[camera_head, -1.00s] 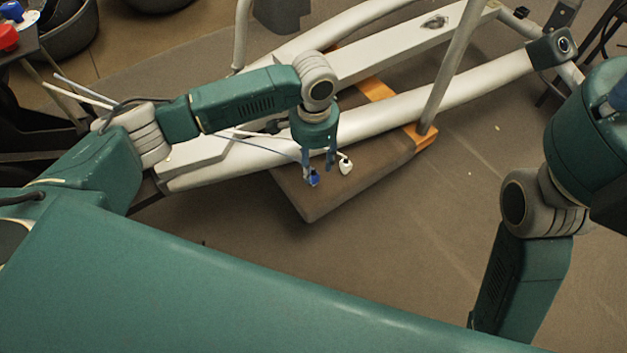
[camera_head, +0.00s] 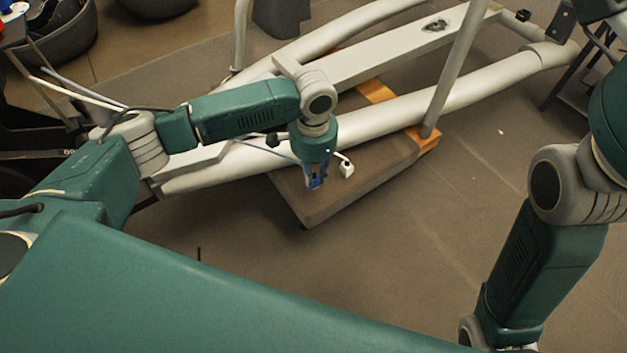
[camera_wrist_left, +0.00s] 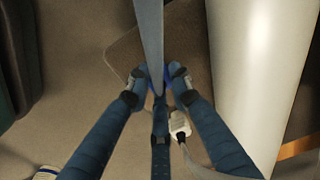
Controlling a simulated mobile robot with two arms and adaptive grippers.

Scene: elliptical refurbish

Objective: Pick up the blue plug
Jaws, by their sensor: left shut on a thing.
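The blue plug (camera_head: 315,183) is at the fingertips of my left gripper (camera_head: 317,186), above the brown padded platform (camera_head: 345,192). In the left wrist view my left gripper (camera_wrist_left: 160,84) is shut on the plug, and a little of its blue (camera_wrist_left: 168,84) shows between the fingertips. A grey-blue cable (camera_wrist_left: 149,35) runs across the middle of that view and hides part of the plug. A white plug (camera_head: 347,170) lies on the platform just right of the gripper. It also shows in the left wrist view (camera_wrist_left: 179,125). My right gripper is not in view.
A white tubular frame (camera_head: 400,108) runs close behind my left gripper, with an upright tube (camera_head: 453,70) to its right. Orange blocks (camera_head: 428,140) sit by the platform. Dark round bins (camera_head: 68,35) stand at upper left. The floor (camera_head: 400,240) in front is clear.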

